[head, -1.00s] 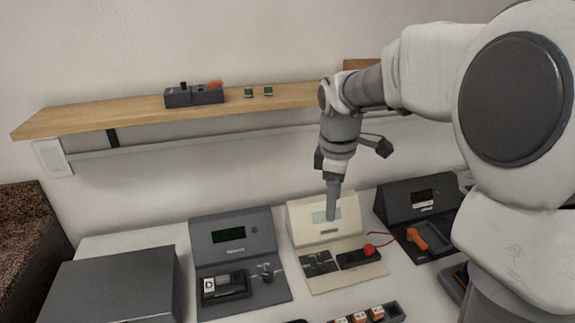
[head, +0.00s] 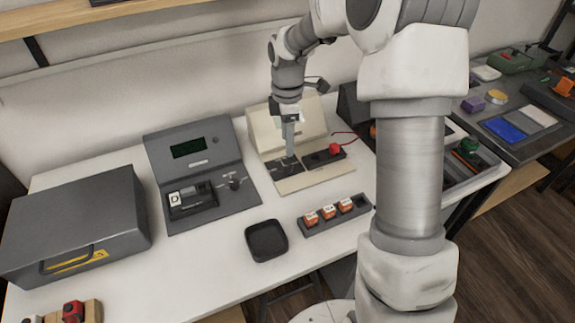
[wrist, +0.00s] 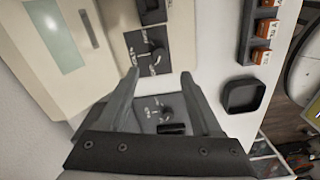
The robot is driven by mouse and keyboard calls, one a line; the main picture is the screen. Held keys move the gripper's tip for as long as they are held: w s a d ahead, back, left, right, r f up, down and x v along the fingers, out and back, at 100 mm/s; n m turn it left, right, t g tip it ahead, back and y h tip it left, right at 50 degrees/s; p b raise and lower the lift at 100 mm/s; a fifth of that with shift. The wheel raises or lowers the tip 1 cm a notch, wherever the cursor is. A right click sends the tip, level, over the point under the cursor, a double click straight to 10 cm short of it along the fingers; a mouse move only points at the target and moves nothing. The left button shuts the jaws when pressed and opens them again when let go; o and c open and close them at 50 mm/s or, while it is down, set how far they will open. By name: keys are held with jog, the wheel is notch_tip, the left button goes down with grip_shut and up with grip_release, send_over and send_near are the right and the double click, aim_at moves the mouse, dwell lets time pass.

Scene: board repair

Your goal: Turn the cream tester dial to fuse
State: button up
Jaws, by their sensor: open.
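The cream tester (head: 300,125) stands on the white table, with a sloped screen panel and a flat front plate. In the wrist view its dial (wrist: 157,48) is a small dark knob on a dark panel with white marks. I cannot read its setting. In the head view my gripper (head: 289,154) points down over that panel and hides the dial. In the wrist view my gripper (wrist: 160,75) is open and empty, its fingertips either side of the dial's line. I cannot tell whether they touch the panel.
The grey tester (head: 193,140), with its own dial (head: 234,184), stands just left. A red ball-like part (head: 335,149) on a wire lies on the cream tester's right side. A black tray (head: 266,240) and a rack with orange blocks (head: 328,213) are in front.

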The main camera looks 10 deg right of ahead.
aim_at(288, 166)
notch_tip(288, 166, down, 9)
jog(key=shift+r+b, duration=0.2)
jog(key=shift+b, duration=0.7)
grip_shut()
